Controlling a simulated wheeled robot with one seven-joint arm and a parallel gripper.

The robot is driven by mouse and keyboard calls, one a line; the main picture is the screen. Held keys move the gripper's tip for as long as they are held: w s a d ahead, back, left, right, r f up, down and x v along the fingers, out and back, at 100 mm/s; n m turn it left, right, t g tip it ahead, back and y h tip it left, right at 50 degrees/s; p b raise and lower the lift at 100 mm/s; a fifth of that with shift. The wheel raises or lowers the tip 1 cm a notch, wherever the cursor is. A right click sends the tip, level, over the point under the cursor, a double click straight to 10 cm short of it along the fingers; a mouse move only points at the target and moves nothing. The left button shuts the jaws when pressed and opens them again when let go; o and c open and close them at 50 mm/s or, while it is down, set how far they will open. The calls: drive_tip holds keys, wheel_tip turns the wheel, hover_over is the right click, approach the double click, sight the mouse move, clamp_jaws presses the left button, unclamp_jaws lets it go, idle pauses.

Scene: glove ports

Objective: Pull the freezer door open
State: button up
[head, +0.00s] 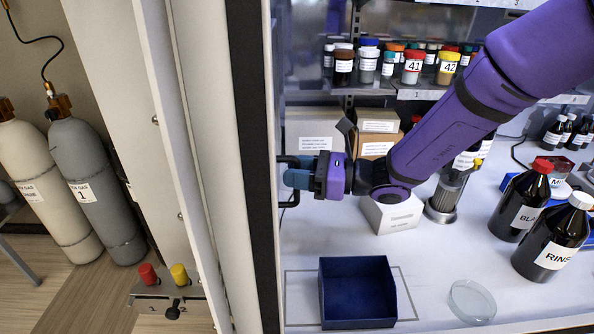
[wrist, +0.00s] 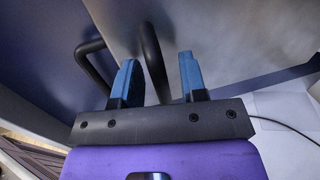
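A tall grey panel (head: 247,150) with a dark edge, seemingly the freezer door, stands left of the bench in the head view. A dark handle (head: 287,160) sticks out from its right side. My gripper (head: 297,178) is at this handle, reaching in from the right, and its fingers partly hide it. In the wrist view, my gripper (wrist: 158,75) has its two blue fingers apart. A dark bar (wrist: 152,55) shows between them, with a visible gap to the right finger. A second dark bent bar (wrist: 93,68) shows left of the left finger. I cannot tell how the bars join.
An open blue box (head: 357,290) stands on the bench below my arm. A white box (head: 393,212), dark bottles (head: 522,200) and a glass dish (head: 472,301) are to the right. Shelves with jars (head: 413,67) are behind. Gas cylinders (head: 95,190) stand at far left.

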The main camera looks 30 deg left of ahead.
drive_tip(key=shift+c, duration=0.4)
clamp_jaws()
